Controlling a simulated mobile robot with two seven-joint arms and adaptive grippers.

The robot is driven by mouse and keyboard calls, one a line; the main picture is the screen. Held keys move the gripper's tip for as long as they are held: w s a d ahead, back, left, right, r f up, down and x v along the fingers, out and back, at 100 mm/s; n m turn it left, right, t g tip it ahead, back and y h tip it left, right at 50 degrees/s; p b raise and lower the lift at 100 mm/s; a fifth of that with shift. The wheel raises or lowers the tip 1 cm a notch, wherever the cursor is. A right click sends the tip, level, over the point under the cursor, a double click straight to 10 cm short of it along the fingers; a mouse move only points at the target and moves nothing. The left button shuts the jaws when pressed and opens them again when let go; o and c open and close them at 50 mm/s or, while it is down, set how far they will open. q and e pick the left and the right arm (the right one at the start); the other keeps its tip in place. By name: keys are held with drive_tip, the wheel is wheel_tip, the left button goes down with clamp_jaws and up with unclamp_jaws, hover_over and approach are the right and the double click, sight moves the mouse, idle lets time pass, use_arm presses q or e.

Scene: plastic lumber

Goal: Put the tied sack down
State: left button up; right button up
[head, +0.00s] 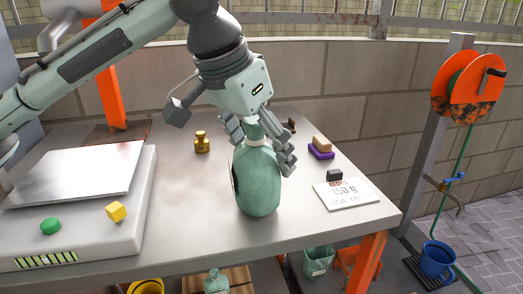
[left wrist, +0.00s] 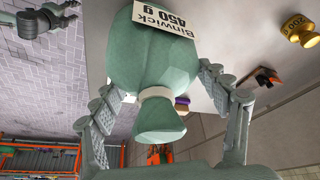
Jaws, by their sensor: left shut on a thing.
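The tied sack (head: 257,185) is green with a pale band around its neck. In the head view it is upright over the grey table (head: 190,205), near the front edge; I cannot tell whether its base touches the top. My left gripper (head: 262,140) comes from above and is shut on the sack's upper part. In the left wrist view the sack (left wrist: 165,60) fills the middle between the fingers, with a "Binwick 450 g" label (left wrist: 167,18). What looks like my right gripper (left wrist: 42,20) is at the upper left there, its jaw state unclear.

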use_arm(q)
drive_tip(key=o, duration=1.8)
